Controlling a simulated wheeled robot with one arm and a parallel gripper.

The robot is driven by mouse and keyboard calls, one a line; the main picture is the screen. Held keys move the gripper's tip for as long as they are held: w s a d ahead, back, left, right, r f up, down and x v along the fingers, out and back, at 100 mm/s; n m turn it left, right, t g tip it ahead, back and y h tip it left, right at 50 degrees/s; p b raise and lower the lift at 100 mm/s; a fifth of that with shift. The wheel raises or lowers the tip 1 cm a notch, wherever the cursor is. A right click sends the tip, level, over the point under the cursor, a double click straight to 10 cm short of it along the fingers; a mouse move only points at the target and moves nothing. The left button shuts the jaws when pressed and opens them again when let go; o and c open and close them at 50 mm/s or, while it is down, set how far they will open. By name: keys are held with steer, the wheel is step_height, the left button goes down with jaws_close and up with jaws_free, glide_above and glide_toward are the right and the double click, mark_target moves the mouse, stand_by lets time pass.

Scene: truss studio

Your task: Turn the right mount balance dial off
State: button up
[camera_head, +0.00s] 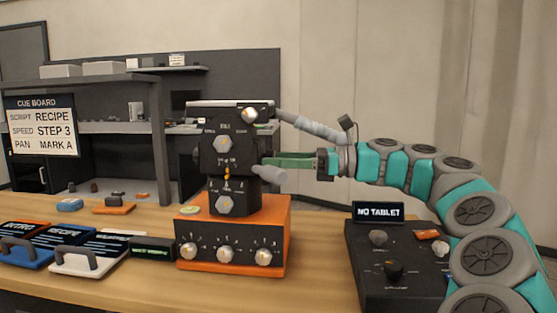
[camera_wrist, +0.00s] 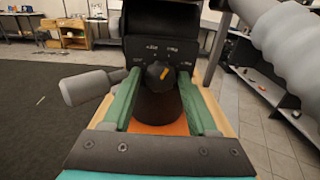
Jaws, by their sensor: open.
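The balance dial (camera_wrist: 155,71) is a dark round knob with an orange pointer mark tilted to the upper right, on the right side of the black mount (camera_head: 222,153). Small white labels surround it in the wrist view, too small to read. My gripper (camera_head: 268,160) reaches in from the right at the mount's side. Its green fingers are open, one on each side of the dial in the wrist view; I cannot tell if they touch it. The dial itself is hidden in the head view.
A grey handle (camera_head: 268,174) sticks out near my fingers, and a thick grey arm (camera_head: 312,126) slopes above them. The mount stands on an orange box (camera_head: 283,225) with several knobs. A black "NO TABLET" console (camera_head: 375,285) sits at the right; cue cards (camera_head: 85,262) lie at the left.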

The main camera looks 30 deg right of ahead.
jaws_close()
stand_by(0.3)
steer(key=shift+n, duration=0.3)
steer(key=shift+n+b, duration=2)
steer(key=shift+n, duration=6.6)
